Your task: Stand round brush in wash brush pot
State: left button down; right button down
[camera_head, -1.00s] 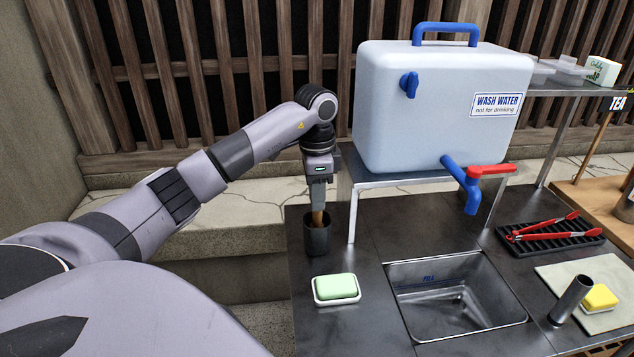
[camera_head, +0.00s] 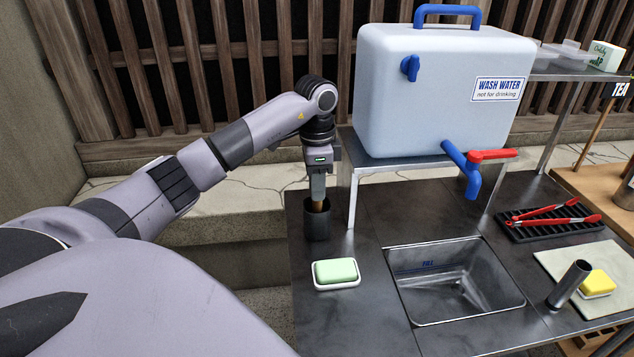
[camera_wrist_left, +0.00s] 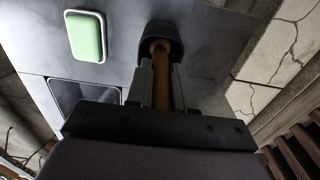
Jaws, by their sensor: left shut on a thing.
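The wash brush pot (camera_head: 317,226) is a dark cup at the back left of the metal counter, next to the leg of the water stand. My left gripper (camera_head: 318,194) points down just above the pot and is shut on the brown handle of the round brush (camera_head: 318,205). In the left wrist view the brush handle (camera_wrist_left: 161,80) runs between the fingers (camera_wrist_left: 160,85) into the mouth of the pot (camera_wrist_left: 161,38). The lower end of the brush is hidden inside the pot. My right gripper is not in view.
A green soap in a white dish (camera_head: 336,287) lies in front of the pot. A sink (camera_head: 455,315) is right of it. The wash water tank (camera_head: 430,90) stands on a raised stand behind. Red tongs (camera_head: 550,212) and a yellow sponge (camera_head: 598,282) lie further right.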

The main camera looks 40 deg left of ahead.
pick_arm(q)
jog(key=shift+f, duration=0.25)
jog(key=c, duration=0.9)
grip_release()
jog(key=shift+r, duration=7)
